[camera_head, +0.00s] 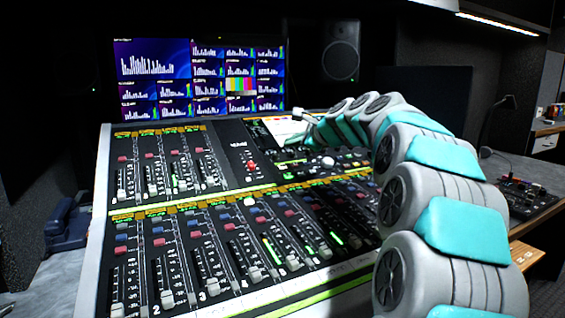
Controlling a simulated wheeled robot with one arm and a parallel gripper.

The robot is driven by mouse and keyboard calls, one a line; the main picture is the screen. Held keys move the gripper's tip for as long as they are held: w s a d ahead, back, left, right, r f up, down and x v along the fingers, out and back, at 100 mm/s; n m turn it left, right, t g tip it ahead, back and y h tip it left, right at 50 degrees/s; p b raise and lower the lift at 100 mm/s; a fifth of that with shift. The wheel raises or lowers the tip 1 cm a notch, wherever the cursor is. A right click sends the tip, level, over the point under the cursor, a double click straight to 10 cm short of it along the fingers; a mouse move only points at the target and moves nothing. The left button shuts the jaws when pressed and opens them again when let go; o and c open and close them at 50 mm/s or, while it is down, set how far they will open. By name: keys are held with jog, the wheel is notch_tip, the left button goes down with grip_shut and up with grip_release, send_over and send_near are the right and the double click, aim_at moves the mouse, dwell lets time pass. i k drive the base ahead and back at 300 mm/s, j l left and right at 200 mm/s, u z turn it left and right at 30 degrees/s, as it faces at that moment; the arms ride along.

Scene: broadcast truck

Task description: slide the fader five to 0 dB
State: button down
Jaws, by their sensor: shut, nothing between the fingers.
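The mixing console (225,168) fills the middle of the view, with two banks of faders. In the lower bank, numbers run from the left along the front edge. Fader five (292,262), counted from the left, has its pale cap low in its slot, near the front edge. The numeral beside it is too small to read surely. My gripper (298,117) is small and partly hidden by my arm, over the console's upper middle. It is shut and empty, well behind and apart from fader five.
Neighbouring fader caps stand close on both sides, such as fader four (253,273). A multi-picture monitor (200,82) and a speaker (340,50) stand behind the console.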

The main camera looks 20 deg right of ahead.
aim_at(292, 262)
jog(key=k+l, duration=0.15)
jog(key=k, duration=0.35)
jog(key=k+l, duration=0.15)
jog(key=k, duration=0.35)
